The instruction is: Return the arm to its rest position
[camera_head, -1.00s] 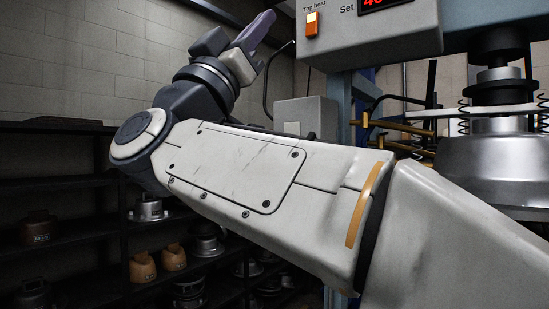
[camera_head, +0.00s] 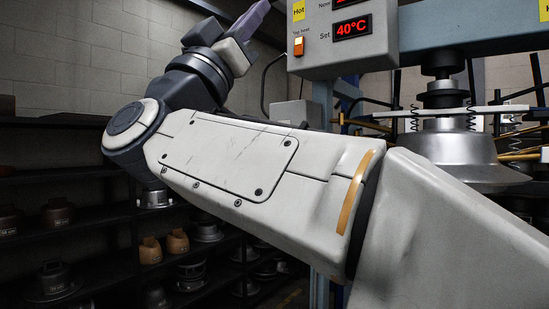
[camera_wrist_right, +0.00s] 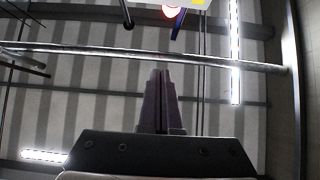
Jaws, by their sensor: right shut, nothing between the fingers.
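My right arm crosses the middle of the head view, with its elbow at left and its wrist raised toward the top. My right gripper (camera_head: 255,18) is at the top of that view, left of the control box (camera_head: 345,45), with purple-grey fingers pointing up and to the right. In the right wrist view its two fingers (camera_wrist_right: 161,90) lie side by side, shut, with nothing held between them. That view faces the ceiling. My left gripper is not in view.
The control box shows a red 40°C reading and an orange switch (camera_head: 299,46). The press's metal head (camera_head: 440,155) stands at right. Dark shelves (camera_head: 90,265) at lower left hold hat blocks, including tan ones (camera_head: 177,241). A metal bar (camera_wrist_right: 150,54) crosses the wrist view.

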